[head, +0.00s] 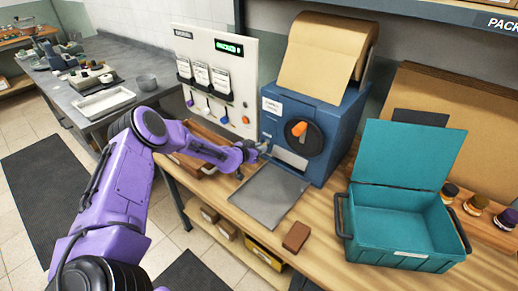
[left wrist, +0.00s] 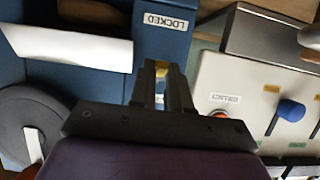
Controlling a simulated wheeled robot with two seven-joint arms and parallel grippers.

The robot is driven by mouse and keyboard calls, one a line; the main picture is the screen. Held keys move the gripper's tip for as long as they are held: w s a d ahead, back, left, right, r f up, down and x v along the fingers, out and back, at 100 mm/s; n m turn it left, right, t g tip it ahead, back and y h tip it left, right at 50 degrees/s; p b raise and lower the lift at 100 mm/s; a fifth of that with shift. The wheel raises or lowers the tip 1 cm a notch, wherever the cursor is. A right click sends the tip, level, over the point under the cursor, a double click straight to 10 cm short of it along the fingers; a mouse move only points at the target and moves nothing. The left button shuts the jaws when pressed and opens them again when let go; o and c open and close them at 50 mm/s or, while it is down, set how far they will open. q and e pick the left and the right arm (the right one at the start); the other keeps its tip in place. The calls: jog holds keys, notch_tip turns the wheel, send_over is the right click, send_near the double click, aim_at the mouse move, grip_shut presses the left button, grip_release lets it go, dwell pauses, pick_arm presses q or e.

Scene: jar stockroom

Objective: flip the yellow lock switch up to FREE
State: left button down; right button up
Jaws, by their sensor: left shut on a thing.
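The blue machine (head: 350,117) stands on the wooden bench, with a round black dial and an orange handle (head: 299,129) on its front. My left gripper (head: 264,148) reaches its lower left front. In the left wrist view the gripper (left wrist: 161,72) is shut on the yellow lock switch (left wrist: 160,67); only a small yellow part shows between the fingertips. A LOCKED label (left wrist: 166,21) is on the blue face just beyond the fingers. No FREE label shows, and the switch's exact position cannot be told. My right gripper is not in view.
A white panel (head: 216,45) with cards, small levers and a green display stands left of the machine. A grey plate (head: 268,195) lies in front of it, and a brown block (head: 296,236) nearby. An open teal crate (head: 402,225) stands at right.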

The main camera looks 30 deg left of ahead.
aim_at(264, 144)
pick_arm(q)
jog(key=shift+r, duration=0.15)
jog(key=g, duration=0.2)
jog(key=r+g, duration=0.1)
jog(key=g, duration=0.1)
jog(key=w+r+g, duration=0.1)
jog(key=shift+r+g+y+p, duration=0.15)
jog(key=shift+g+y+p, duration=0.15)
jog(key=shift+g, duration=0.1)
jog(key=shift+w+d+r+g+b, duration=0.1)
jog(key=shift+w+r+g+b, duration=0.15)
jog(key=shift+g, duration=0.65)
jog(key=shift+w+r+g+b, duration=0.15)
jog(key=shift+r+g, duration=0.2)
jog(key=shift+g, duration=0.55)
jog(key=shift+r, duration=0.1)
jog(key=c, duration=1.1)
grip_release()
